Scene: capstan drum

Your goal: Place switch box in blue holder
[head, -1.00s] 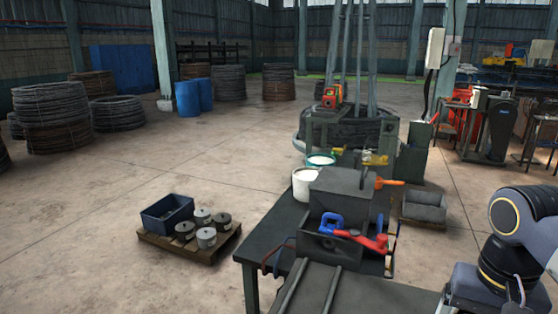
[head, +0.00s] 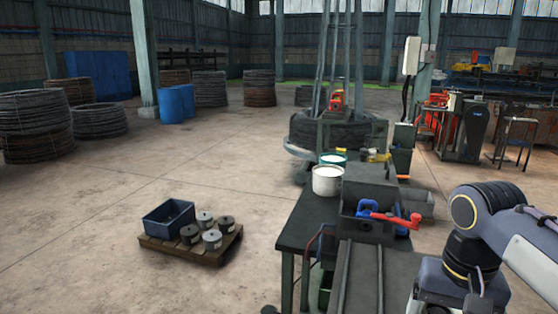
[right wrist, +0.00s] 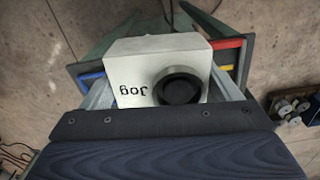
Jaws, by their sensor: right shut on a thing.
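In the right wrist view, the switch box (right wrist: 157,72) is a white box with the word "Jog", upside down in the picture, and a round black button (right wrist: 181,88). My right gripper (right wrist: 160,95) is shut on it, with grey fingers at both sides of the box. Behind the box is a dark greenish structure with a blue strip (right wrist: 92,75) at left and red and yellow strips at right. I cannot tell whether the blue strip is the blue holder. In the head view my right arm comes in at the right; its gripper and the box do not show. My left gripper is not in view.
A dark bench (head: 297,232) carries a grey machine with a red lever (head: 390,217) and a blue part (head: 367,207). A white bucket (head: 327,181) stands behind. A pallet (head: 205,252) with a dark blue crate (head: 168,220) and cans lies left. Open floor surrounds it.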

